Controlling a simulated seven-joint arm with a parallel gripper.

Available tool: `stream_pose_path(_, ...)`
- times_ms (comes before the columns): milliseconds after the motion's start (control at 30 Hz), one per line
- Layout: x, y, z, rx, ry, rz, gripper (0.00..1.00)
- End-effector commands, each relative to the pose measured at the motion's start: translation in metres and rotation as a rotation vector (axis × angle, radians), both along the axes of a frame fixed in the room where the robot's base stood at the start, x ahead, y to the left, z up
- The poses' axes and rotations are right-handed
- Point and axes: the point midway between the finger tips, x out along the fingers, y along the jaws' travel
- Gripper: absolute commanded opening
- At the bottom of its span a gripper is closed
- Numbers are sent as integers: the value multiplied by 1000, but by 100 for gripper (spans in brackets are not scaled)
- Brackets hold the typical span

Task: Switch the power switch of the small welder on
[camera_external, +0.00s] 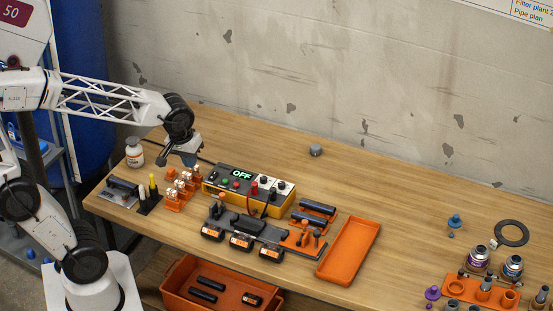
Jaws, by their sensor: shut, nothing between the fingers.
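The small welder (272,204) is a yellow and dark box on the wooden table, left of the picture's middle. Its lit display (242,174) reads OFF. Coloured buttons and light knobs show on its top panel; which one is the power switch is too small to tell. My gripper (189,162) is shut and empty, pointing down above the table. It is just left of and behind the welder's left end, apart from it as far as I can see.
An orange holder with small fittings (178,190) stands left of the welder. An empty orange tray (349,250) is to the right. The table's back middle is mostly clear.

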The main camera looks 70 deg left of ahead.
Motion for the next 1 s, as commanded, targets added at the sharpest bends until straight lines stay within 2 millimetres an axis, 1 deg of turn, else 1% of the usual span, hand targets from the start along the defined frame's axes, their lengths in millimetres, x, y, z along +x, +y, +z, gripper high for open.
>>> stream_pose_path(100,16,19,-7,-20,4,145,0)
stream_pose_path(367,47,61,-24,-62,3,470,0)
stream_pose_path(500,62,87,-35,-84,0,646,0)
stream_pose_path(800,88,144,-62,-126,-10,1019,0)
stream_pose_path(1000,101,184,-83,-152,-20,1258,0)
